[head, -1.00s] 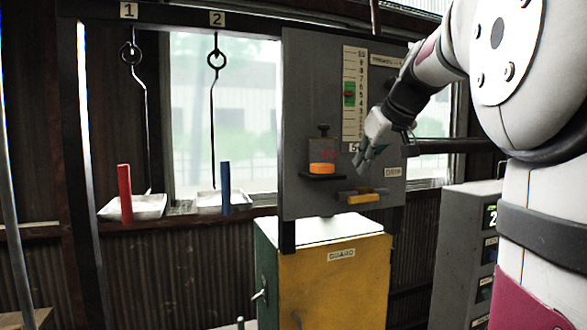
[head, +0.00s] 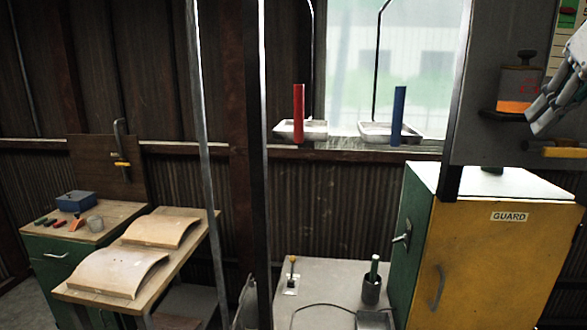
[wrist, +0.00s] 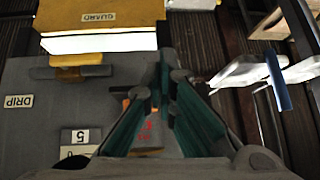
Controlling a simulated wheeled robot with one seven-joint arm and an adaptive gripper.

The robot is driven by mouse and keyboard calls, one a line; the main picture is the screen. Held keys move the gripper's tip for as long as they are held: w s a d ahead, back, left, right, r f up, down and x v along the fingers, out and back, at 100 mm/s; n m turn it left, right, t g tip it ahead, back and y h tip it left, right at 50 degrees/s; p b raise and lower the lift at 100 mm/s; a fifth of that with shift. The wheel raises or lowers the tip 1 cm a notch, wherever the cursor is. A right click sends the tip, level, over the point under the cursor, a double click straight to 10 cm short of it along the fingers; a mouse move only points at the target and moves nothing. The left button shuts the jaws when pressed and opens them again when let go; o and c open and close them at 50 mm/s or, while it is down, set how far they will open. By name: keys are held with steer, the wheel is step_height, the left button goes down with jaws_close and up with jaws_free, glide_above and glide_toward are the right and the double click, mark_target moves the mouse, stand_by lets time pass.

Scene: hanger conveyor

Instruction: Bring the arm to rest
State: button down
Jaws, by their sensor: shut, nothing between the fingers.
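My gripper (head: 562,100) is at the right edge of the head view, in front of the grey panel (head: 484,60). Its fingers are together and hold nothing; they also close to a point in the wrist view (wrist: 164,75). It is near a small shelf bearing a dark pot (head: 519,80) with an orange band. In the wrist view the fingers partly cover the pot's red marking. Most of my arm is outside the head view.
A yellow GUARD cabinet (head: 497,255) stands below the panel. A yellow-ended bar (head: 562,152) sticks out under the gripper. Hanging trays hold a red post (head: 299,114) and a blue post (head: 398,115). A bench with curved boards (head: 118,272) is at left.

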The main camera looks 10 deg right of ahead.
steer(key=s+a+f+n+g, duration=0.1)
steer(key=s+a+f, duration=0.3)
steer(key=a+f, duration=0.6)
steer(key=s+a+f+n+g+b, duration=0.1)
steer(key=s+a+f, duration=0.4)
steer(key=a+f, duration=0.5)
step_height(320, 180, down, 3)
steer(key=shift+a+f+y, duration=0.15)
steer(key=shift+a+y, duration=0.1)
steer(key=shift+y, duration=0.05)
